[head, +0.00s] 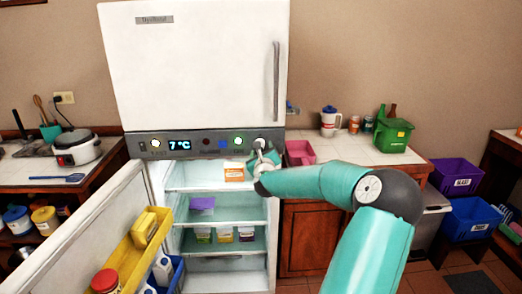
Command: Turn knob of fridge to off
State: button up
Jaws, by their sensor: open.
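The white fridge (200,65) stands in the middle of the head view, with its lower door (85,240) swung open to the left. A dark control strip (195,148) runs between the upper door and the open compartment. It carries a display (180,145) reading 7°C, a round white knob (155,143) at the left, small coloured lights and another round white knob (259,143) at the right end. My gripper (262,153) is open at the right-hand knob and partly overlaps it. I cannot tell whether the fingers touch it. Labels on the strip are too small to read.
The open door holds a yellow bin (128,255) and bottles. Shelves inside hold a purple item (202,203) and several small jars. A right counter (350,150) carries a pink tub (300,152), a jug and a green bin (393,135). A rice cooker (77,148) stands on the left counter.

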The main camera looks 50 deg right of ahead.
jog(key=shift+x, duration=0.85)
jog(key=c, duration=1)
